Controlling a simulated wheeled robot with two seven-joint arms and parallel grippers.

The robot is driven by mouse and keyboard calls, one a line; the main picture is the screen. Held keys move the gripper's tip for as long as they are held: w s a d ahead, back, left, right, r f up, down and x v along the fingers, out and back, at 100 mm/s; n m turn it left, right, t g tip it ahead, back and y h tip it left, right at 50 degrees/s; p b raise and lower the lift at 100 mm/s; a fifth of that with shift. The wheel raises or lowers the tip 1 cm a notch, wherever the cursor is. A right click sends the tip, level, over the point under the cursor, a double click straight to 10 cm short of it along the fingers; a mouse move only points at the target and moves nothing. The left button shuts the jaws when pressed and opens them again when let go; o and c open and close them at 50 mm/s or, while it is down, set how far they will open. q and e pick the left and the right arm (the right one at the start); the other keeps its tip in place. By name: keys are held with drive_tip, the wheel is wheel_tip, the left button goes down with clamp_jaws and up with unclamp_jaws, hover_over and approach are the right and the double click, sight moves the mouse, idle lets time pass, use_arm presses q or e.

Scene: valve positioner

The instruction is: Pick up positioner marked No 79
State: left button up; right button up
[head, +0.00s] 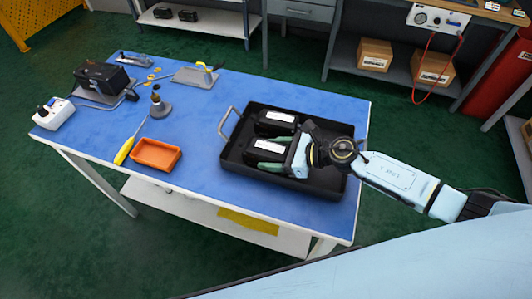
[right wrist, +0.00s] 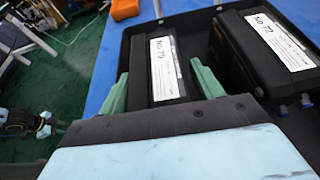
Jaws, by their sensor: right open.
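Two black box-shaped positioners with white labels lie side by side in a black tray (head: 232,166). The nearer one (head: 264,146) carries a label that seems to read No 79 in the right wrist view (right wrist: 165,70). The farther one (head: 275,117) seems to read No 73 or No 72 (right wrist: 277,42). My right gripper (head: 256,153) is open, with its green fingers on either side of the nearer positioner, as the right wrist view (right wrist: 160,75) also shows. I cannot tell whether the fingers touch it.
The tray stands at the right of a blue-topped table (head: 205,187) and has a metal handle. An orange bin (head: 156,154), a yellow screwdriver (head: 125,150), a white device (head: 53,113) and a black device (head: 100,78) are on the left. The tabletop between bin and tray is clear.

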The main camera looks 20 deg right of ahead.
drive_tip(key=shift+w+a+f, duration=0.15)
drive_tip(key=shift+a, duration=0.1)
drive_tip(key=shift+c, duration=0.4)
drive_tip(key=c, duration=1)
drive_tip(key=shift+c, duration=0.4)
drive_tip(key=shift+r, duration=0.25)
